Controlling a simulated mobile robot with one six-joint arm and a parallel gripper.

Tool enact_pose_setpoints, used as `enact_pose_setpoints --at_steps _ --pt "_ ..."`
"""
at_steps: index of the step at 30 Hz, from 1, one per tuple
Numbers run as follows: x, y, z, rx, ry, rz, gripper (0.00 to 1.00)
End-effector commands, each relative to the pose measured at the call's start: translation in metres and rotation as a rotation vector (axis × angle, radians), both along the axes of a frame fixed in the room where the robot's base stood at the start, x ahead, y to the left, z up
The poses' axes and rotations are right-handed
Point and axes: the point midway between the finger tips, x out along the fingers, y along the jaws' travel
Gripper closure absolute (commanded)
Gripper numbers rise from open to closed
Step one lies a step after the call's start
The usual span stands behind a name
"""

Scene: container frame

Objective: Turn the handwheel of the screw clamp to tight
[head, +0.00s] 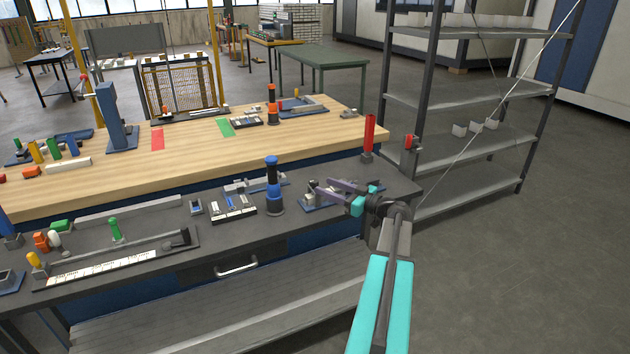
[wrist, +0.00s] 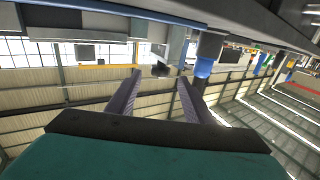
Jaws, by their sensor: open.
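A small grey device on a blue base plate (head: 312,207), which looks like the screw clamp, sits near the right end of the dark bench. My gripper (head: 320,187) reaches over it from the right and hides much of it. In the wrist view, which is upside down, my two fingers (wrist: 159,78) are apart with nothing held. A small dark round part (wrist: 160,70), probably the handwheel, shows between the fingertips. I cannot tell how near it is or its turn angle.
A blue-and-black post (head: 273,190) stands just left of the gripper; it also shows in the wrist view (wrist: 204,66). A red cylinder (head: 369,135) stands behind. A metal shelf rack (head: 470,150) is on the right. Other fixtures line the bench to the left.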

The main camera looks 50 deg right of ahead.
Motion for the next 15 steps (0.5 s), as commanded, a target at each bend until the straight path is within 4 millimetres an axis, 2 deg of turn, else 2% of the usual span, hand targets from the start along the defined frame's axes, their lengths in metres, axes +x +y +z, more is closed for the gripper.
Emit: enact_pose_setpoints --at_steps 9,15 --pt "0.044 0.005 0.002 -0.001 0.001 0.001 0.53" --pt "0.059 0.008 0.001 -0.001 0.000 0.001 0.53"
